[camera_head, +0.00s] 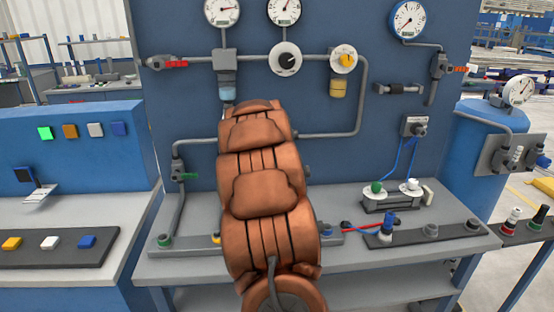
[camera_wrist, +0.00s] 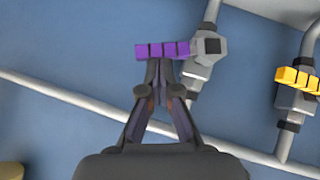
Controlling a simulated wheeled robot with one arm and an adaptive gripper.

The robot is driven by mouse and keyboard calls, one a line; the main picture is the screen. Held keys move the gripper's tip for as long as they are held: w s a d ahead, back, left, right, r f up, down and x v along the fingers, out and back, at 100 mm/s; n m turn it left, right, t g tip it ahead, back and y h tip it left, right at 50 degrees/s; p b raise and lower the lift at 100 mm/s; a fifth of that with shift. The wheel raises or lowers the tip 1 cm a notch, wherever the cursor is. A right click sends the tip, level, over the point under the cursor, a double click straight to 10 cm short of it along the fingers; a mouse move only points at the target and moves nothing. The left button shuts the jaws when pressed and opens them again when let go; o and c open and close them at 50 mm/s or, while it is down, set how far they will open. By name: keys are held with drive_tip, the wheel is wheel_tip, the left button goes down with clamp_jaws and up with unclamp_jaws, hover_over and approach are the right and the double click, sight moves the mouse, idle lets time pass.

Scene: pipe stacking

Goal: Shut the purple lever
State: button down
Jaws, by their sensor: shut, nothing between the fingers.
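The purple lever (camera_wrist: 162,49) shows in the wrist view as a short row of blocks. It sticks out to the left from a grey valve (camera_wrist: 207,46) on a grey pipe and lies crosswise to that pipe. My gripper (camera_wrist: 158,68) is shut and empty, with its fingertips at the lower edge of the lever near its middle. I cannot tell whether they touch it. In the head view my arm hides the purple lever and my gripper.
A yellow lever (camera_wrist: 297,79) sits on another valve to the right in the wrist view. A long pipe (camera_wrist: 100,112) runs below my fingers along the blue panel (camera_wrist: 60,50). In the head view, gauges, a red lever (camera_head: 176,64) and a green lever (camera_head: 186,177) surround my arm.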

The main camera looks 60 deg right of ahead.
drive_tip(key=shift+s+d+f+m+t+y+b, duration=0.45)
drive_tip(key=shift+f+t+y, duration=0.25)
drive_tip(key=shift+t, duration=0.2)
drive_tip(key=shift+s+f, duration=0.15)
idle(0.5)
drive_tip(key=d+r+b+v, duration=0.1)
drive_tip(key=d+r+v, duration=0.1)
drive_tip(key=v, duration=1)
drive_tip(key=shift+a+r+b, duration=0.2)
drive_tip(key=shift+r+b, duration=0.15)
drive_tip(key=shift+b, duration=0.05)
idle(0.4)
drive_tip(key=shift+w, duration=0.2)
